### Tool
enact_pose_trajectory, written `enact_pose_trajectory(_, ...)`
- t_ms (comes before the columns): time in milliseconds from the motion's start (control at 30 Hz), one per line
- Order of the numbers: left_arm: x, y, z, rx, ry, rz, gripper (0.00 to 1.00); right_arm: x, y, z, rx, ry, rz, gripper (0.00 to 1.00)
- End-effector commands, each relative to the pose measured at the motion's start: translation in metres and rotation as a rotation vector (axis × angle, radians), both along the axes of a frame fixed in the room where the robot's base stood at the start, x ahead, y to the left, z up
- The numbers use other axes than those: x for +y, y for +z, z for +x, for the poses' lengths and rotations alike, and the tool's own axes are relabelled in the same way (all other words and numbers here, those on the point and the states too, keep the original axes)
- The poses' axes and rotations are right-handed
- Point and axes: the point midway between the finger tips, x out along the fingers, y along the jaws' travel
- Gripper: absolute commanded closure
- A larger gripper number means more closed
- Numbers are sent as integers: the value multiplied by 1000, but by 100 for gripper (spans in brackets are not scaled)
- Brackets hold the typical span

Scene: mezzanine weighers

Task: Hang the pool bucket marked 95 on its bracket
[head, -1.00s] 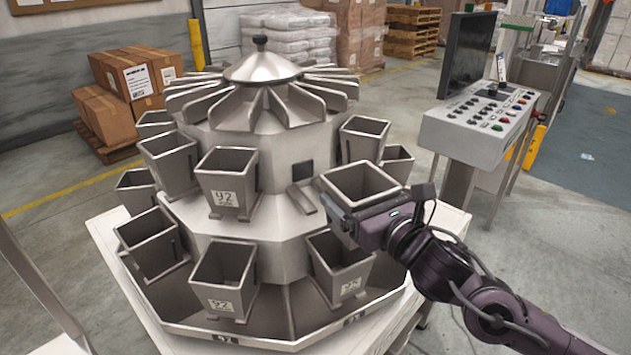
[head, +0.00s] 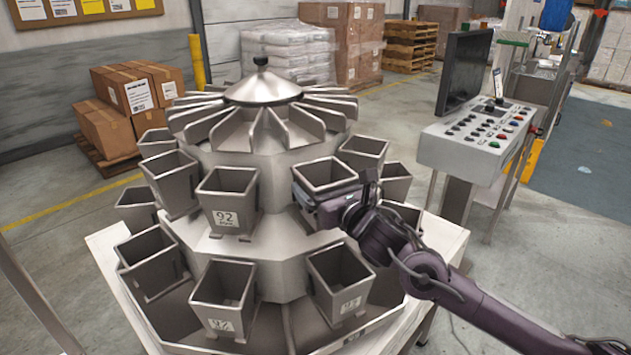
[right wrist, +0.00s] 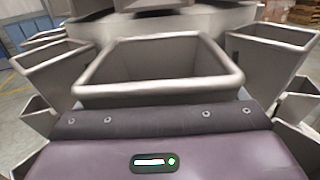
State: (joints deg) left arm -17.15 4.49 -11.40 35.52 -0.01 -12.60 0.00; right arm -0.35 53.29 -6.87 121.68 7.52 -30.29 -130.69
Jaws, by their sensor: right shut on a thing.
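A grey metal bucket (head: 322,172) is in my right gripper (head: 334,208), which is shut on its near side. The bucket is upright and empty-looking, at the upper ring of the weigher, between the bucket marked 92 (head: 226,207) and another upper bucket (head: 362,153). It covers the place where its bracket sits. I cannot tell whether it touches the bracket, and its number is hidden. In the right wrist view the bucket's open rim (right wrist: 160,95) fills the middle, just beyond the gripper body. My left gripper is not in view.
The weigher's cone top (head: 262,90) has radial chutes. Lower buckets (head: 340,285) hang close below the held one, and neighbours stand near on both sides. A control console (head: 475,145) with a monitor stands at right. Open floor lies between it and the weigher.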

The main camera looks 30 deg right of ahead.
Motion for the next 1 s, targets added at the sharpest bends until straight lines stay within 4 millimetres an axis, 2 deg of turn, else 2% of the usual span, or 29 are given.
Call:
enact_pose_trajectory(300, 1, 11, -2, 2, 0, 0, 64, 2, 5, 38, -7, 1, 3, 51)
enact_pose_trajectory(433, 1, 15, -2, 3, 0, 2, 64, 2, -11, 36, -2, 2, 2, 51)
enact_pose_trajectory(800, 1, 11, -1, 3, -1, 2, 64, 1, -16, 36, -5, 1, 0, 51)
enact_pose_trajectory(833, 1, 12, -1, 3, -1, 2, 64, 1, -17, 36, 0, 1, -1, 6)
enact_pose_trajectory(900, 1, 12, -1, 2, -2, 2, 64, 1, -17, 36, 0, 1, -1, 0)
enact_pose_trajectory(1000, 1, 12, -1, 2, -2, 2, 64, 1, -17, 36, 0, 1, 0, 0)
